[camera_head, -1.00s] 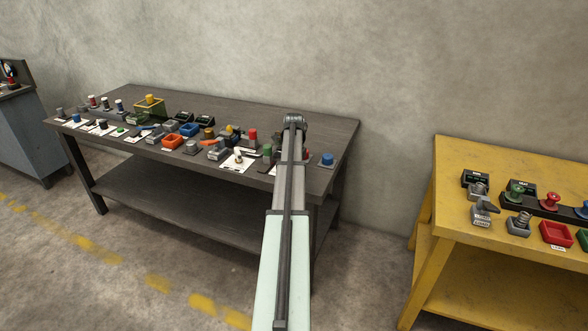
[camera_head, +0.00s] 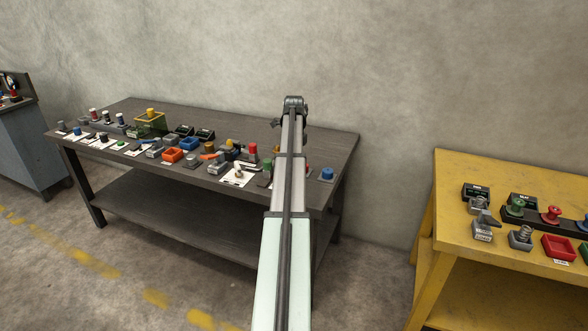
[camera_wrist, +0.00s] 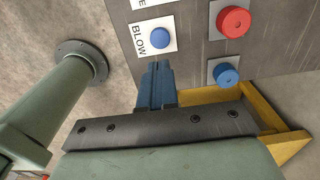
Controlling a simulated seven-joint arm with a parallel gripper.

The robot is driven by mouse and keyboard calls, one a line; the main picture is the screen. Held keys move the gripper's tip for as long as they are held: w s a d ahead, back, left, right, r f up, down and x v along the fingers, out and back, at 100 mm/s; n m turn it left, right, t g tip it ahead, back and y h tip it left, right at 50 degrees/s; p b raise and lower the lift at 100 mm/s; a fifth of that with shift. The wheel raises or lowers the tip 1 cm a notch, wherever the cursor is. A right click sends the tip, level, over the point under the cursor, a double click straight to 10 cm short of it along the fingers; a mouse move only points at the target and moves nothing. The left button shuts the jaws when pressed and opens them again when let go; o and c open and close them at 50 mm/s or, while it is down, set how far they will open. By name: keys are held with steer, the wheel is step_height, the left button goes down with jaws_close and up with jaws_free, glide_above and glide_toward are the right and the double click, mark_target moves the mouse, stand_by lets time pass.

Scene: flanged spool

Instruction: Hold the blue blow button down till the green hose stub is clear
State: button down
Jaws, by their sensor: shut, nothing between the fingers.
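In the wrist view the blue blow button (camera_wrist: 160,37) is a round cap on a white label reading BLOW, on a dark grey surface. My gripper (camera_wrist: 156,68) is shut and empty. Its blue-grey fingertips appear just below the button in the picture, at the label's edge. The button's cap is in full view, and a gap shows between it and the fingertips. In the head view my arm hides the gripper and the blow button. A small green piece (camera_head: 267,165) stands left of my arm there, but I cannot tell whether it is the hose stub.
A red knob (camera_wrist: 234,21) and another blue knob (camera_wrist: 227,75) stand right of the button. That blue knob also shows in the head view (camera_head: 327,174). Several small parts crowd the dark table (camera_head: 226,121). A yellow table (camera_head: 470,169) stands to the right.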

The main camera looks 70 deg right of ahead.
steer(key=shift+r, duration=1.1)
